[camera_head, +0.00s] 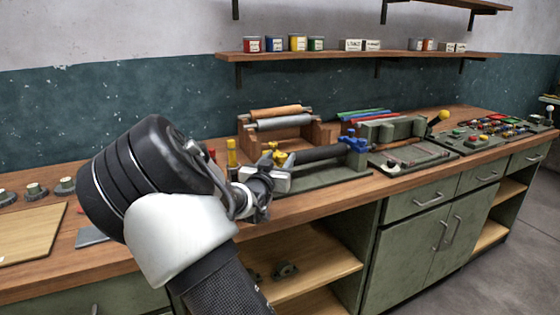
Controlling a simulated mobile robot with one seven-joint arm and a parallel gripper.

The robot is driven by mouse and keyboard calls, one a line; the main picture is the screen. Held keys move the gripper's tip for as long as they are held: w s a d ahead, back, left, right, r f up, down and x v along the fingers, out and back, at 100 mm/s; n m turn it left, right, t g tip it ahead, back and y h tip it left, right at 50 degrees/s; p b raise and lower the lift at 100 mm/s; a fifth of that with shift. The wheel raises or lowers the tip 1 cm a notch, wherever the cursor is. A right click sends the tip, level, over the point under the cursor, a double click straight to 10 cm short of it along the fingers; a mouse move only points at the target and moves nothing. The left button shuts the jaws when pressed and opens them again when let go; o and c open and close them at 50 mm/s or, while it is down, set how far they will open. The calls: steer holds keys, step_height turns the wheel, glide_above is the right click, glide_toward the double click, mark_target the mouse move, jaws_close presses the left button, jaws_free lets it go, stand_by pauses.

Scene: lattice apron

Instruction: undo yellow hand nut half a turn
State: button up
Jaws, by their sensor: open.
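The yellow hand nut (279,157) is on the near left end of a dark horizontal pipe or bar on the workbench. It looks small, with lobes, and is partly hidden by my gripper. My gripper (274,173) is at that end of the bar, just in front of and below the yellow nut in the picture. Its jaws are open. Whether a finger touches the nut, I cannot tell. A blue hand nut (354,141) is at the bar's right end.
The wooden workbench (330,196) carries a rack with rollers (284,122) behind the bar. A yellow upright piece (232,153) stands close left of my gripper. Shelves with small tins (297,42) hang above.

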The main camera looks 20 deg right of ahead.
steer(key=shift+w+d, duration=0.3)
steer(key=shift+w, duration=0.05)
steer(key=shift+c, duration=0.4)
steer(key=c, duration=1)
steer(key=shift+f+y+b, duration=0.15)
steer(key=shift+y+b, duration=0.15)
steer(key=shift+b, duration=0.2)
